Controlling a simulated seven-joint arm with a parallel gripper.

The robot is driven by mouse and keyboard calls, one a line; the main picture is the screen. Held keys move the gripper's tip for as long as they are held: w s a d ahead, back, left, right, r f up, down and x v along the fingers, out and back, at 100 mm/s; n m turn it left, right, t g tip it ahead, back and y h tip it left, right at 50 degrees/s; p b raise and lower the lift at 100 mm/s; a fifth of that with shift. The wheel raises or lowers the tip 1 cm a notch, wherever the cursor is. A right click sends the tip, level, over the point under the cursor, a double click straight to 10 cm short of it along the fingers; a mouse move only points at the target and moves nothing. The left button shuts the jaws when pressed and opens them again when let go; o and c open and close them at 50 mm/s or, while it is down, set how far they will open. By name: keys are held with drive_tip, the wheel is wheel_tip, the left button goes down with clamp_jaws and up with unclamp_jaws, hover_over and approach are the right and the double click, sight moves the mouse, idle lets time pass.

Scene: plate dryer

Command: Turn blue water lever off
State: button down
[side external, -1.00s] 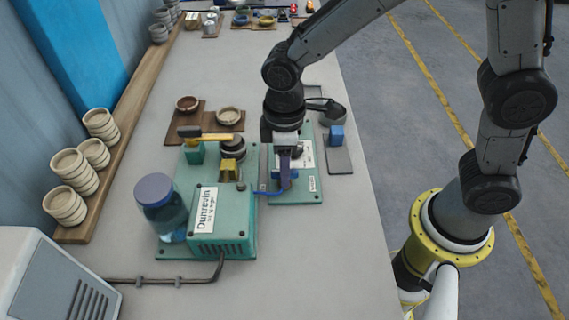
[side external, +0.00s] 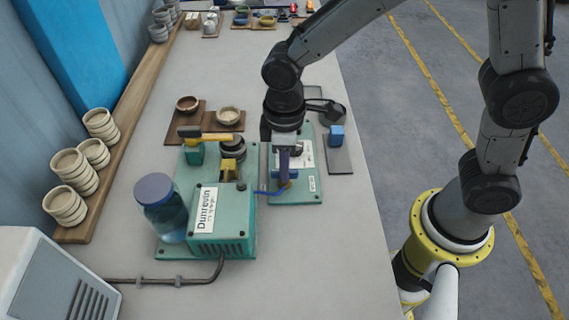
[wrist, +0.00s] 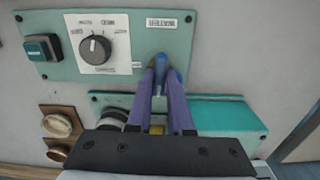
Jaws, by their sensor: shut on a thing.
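The blue water lever (wrist: 161,62) shows in the wrist view on the teal control panel (wrist: 125,20), just below the "WATER" label (wrist: 162,22). My gripper (wrist: 161,72) has its purple fingers shut on the lever, whose lower part is partly hidden between them. In the side view my gripper (side external: 284,181) reaches down onto the same panel (side external: 308,190), beside the teal machine, and its fingers largely hide the lever. I cannot tell the lever's exact angle.
The teal machine (side external: 222,218) with a water jar (side external: 162,208) stands close by. A blue block (side external: 336,134) stands on a grey plate to the right.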

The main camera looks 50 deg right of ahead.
drive_tip(key=m, duration=0.4)
drive_tip(key=shift+m, duration=0.4)
drive_tip(key=m, duration=0.9)
drive_tip(key=shift+r, duration=0.1)
drive_tip(key=shift+m, duration=1.7)
drive_tip(key=c, duration=0.8)
unclamp_jaws()
wheel_tip(320, 180, up, 14)
drive_tip(key=shift+f, duration=0.1)
